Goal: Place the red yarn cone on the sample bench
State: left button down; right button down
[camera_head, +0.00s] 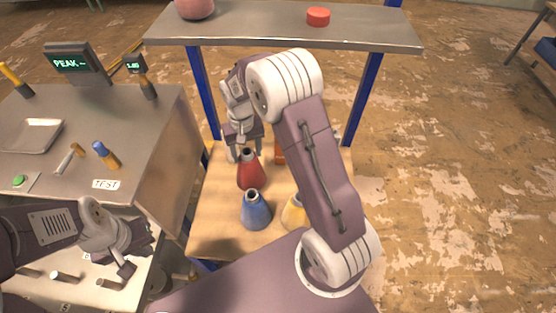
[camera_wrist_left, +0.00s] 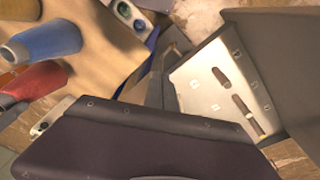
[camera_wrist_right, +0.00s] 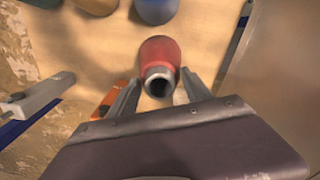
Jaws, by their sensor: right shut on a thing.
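The red yarn cone (camera_head: 250,172) stands on the wooden shelf of a blue-legged rack. It also shows in the right wrist view (camera_wrist_right: 160,52), with its narrow grey-rimmed top toward the camera. My right gripper (camera_head: 244,154) is shut on the cone's upper part, one finger on each side. A steel-topped bench (camera_head: 150,112) with a TEST label is at the left; no label names it the sample bench. My left gripper (camera_head: 128,262) hangs low at the left, beside the bench's front, apart from the cones. Its finger opening is unclear.
A blue cone (camera_head: 256,212) and a partly hidden yellow cone (camera_head: 292,214) stand near the red one. An orange object (camera_head: 280,152) is behind my right arm. The bench holds a tray (camera_head: 34,136), displays and tools. A steel upper shelf (camera_head: 260,28) overhangs behind.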

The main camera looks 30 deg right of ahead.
jog(key=s+d+f+p, duration=0.3)
jog(key=s+d, duration=0.2)
jog(key=d, duration=0.3)
jog(key=shift+d+f, duration=0.3)
jog(key=shift+d, duration=0.05)
jog(key=shift+c, duration=2.3)
grip_release()
jog(key=shift+s+f, duration=0.1)
